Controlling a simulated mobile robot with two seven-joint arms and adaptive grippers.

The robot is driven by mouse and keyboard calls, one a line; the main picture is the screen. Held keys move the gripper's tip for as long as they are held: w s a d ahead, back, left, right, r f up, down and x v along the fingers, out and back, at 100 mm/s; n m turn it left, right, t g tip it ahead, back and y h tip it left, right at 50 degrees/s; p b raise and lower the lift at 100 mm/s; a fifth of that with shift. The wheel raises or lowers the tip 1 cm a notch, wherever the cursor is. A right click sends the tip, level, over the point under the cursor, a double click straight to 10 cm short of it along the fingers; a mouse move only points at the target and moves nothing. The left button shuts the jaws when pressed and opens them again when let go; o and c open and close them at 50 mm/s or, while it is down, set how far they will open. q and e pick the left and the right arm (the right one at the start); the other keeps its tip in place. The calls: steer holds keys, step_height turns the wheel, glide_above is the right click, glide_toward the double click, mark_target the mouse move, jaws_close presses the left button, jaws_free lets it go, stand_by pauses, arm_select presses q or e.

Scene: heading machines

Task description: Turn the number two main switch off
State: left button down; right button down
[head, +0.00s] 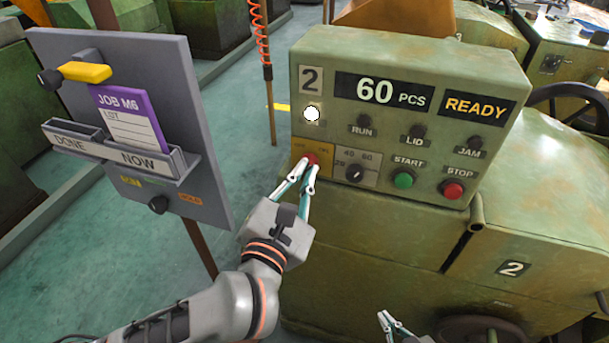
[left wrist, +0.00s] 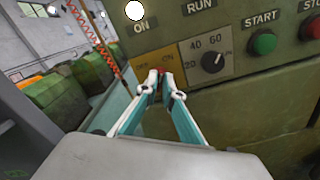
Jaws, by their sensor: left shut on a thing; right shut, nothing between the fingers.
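The number two machine's control panel (head: 428,75) faces me, with a "2" plate, a "60 PCS" display and a "READY" sign. A white lamp (head: 312,114) is lit; the left wrist view shows it above the word "ON" (left wrist: 134,11). Below it is a yellow plate (head: 300,148) with a red main switch (head: 312,158). My left gripper (head: 309,171) is shut on the red switch, whose tip shows between the fingers in the left wrist view (left wrist: 161,72). The fingers hide most of the switch, so its exact angle cannot be told. My right gripper (head: 388,318) is shut and empty, low in front of the machine.
A dial (head: 355,172), a green START button (head: 403,180) and a red STOP button (head: 453,190) sit right of the switch. A grey board (head: 195,80) with a purple job card (head: 130,118) stands at left. An orange coiled cable (head: 261,40) hangs behind.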

arm_select(q)
steer(key=n+b, duration=0.1)
steer(key=n, duration=0.2)
steer(key=shift+f, duration=0.1)
steer(key=n+b, duration=0.3)
steer(key=n, duration=0.1)
steer(key=n+b, duration=0.3)
steer(key=n, duration=0.1)
steer(key=n+b, duration=0.3)
steer(key=n, duration=0.1)
steer(key=shift+w+a, duration=0.1)
steer(key=shift+a, duration=0.25)
arm_select(e)
step_height(320, 180, down, 10)
steer(key=d, duration=0.1)
steer(key=shift+h, duration=0.3)
steer(key=shift+s, duration=0.1)
steer(key=shift+s+f, duration=0.25)
arm_select(q)
steer(key=c, duration=2.5)
jaws_free()
arm_select(e)
steer(key=shift+s+f, duration=0.15)
